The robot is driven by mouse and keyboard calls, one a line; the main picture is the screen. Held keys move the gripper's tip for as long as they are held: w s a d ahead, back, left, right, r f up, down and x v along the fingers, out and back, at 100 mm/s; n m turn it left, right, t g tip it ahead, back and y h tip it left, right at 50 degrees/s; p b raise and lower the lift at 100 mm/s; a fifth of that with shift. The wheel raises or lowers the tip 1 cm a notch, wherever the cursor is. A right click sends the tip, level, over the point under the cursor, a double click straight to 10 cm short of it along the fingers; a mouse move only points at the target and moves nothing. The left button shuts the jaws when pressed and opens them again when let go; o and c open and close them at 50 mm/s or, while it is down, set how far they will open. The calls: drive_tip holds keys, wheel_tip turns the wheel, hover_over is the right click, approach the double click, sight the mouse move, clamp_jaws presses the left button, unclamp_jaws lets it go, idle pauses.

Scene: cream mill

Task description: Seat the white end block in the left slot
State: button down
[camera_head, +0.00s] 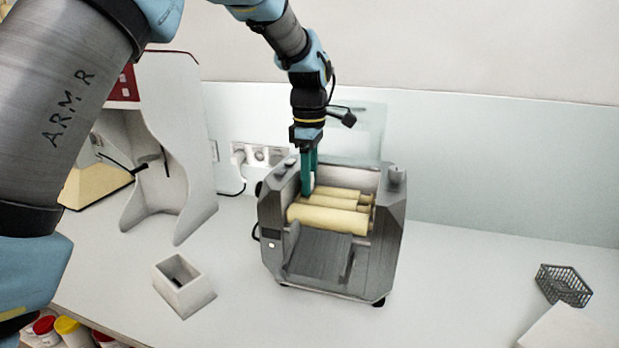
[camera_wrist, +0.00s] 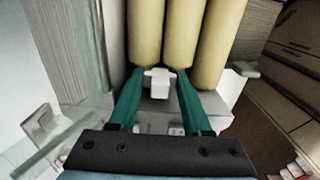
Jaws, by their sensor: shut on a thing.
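The mill (camera_head: 330,262) is a grey machine on the white table, with three cream rollers (camera_head: 328,218) lying across it. My gripper (camera_head: 308,188) reaches down from above into the mill at the left end of the rollers. Its green fingers are shut on the white end block (camera_wrist: 158,84), which shows between the fingertips in the wrist view, close to the ends of the rollers (camera_wrist: 184,35). In the head view the fingers mostly cover the block. The left slot is hidden behind the fingers and the mill's left side wall, so I cannot tell whether the block sits in it.
A white open-topped box (camera_head: 186,291) stands left of the mill. A dark wire basket (camera_head: 565,287) is at the far right. A white curved stand (camera_head: 178,150) and a wall socket (camera_head: 262,154) are behind to the left.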

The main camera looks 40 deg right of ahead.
drive_tip(key=shift+s+a+f, duration=0.1)
drive_tip(key=shift+f, duration=0.2)
drive_tip(key=shift+c, duration=1.3)
unclamp_jaws()
drive_tip(key=shift+f, duration=0.2)
drive_tip(key=shift+r, duration=0.15)
wheel_tip(320, 180, up, 12)
drive_tip(key=b, duration=0.3)
drive_tip(key=shift+f, duration=0.25)
drive_tip(key=shift+w, duration=0.2)
